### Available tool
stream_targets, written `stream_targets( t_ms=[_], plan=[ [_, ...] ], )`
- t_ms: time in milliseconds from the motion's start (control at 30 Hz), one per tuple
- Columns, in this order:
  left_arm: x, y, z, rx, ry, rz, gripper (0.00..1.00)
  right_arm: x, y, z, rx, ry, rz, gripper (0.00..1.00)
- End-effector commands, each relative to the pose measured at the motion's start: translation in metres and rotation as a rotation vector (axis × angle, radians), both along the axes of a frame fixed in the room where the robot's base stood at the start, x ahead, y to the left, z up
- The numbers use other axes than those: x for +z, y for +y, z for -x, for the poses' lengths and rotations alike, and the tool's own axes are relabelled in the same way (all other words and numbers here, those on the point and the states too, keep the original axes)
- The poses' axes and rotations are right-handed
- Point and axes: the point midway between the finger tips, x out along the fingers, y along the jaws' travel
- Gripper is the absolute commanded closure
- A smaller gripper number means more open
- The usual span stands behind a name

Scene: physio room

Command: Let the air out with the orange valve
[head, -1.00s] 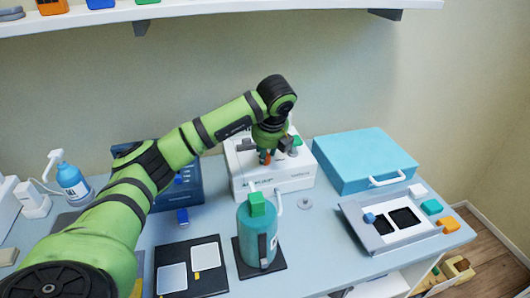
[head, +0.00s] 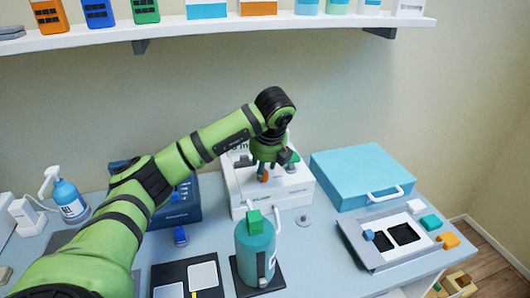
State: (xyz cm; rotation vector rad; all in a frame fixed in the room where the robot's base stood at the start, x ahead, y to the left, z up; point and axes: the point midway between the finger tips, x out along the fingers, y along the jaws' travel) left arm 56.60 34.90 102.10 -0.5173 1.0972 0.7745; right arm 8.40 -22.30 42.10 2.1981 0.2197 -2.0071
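A white box-shaped device (head: 297,187) stands at the back middle of the table. The orange valve (head: 263,175) shows as a small orange piece at its top, just below my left gripper (head: 265,165). A small green piece (head: 293,157) shows at the gripper's right side. My green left arm reaches in from the left, and the gripper points down over the device. Dark finger parts are close around the orange piece; the arm hides much of it, so I cannot tell whether they touch or grip it. My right gripper is not in view.
A teal canister (head: 246,252) with a green top stands in front of the device. A blue case (head: 360,160) is to the right, with a grey tray (head: 355,238) before it. A blue pump bottle (head: 70,202) is at the left. A shelf (head: 200,32) crosses above.

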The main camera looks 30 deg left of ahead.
Motion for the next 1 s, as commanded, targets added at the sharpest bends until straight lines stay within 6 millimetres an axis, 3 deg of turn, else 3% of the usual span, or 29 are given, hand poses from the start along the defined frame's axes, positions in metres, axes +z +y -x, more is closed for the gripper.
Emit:
stream_targets(
  t_ms=[200, 400, 633, 1000],
  plan=[
    [0.048, -0.014, 0.011, -0.002, -0.007, -0.001, 0.59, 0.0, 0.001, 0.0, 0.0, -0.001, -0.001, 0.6],
    [0.078, -0.023, 0.02, 0.0, -0.006, -0.003, 0.59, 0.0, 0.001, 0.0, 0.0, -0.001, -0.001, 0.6],
    [0.094, -0.029, 0.025, 0.001, -0.003, -0.001, 0.59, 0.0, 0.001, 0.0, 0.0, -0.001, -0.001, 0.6],
    [0.096, -0.03, 0.026, 0.001, 0.0, 0.0, 0.59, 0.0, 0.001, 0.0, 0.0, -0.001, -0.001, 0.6]
  ],
)
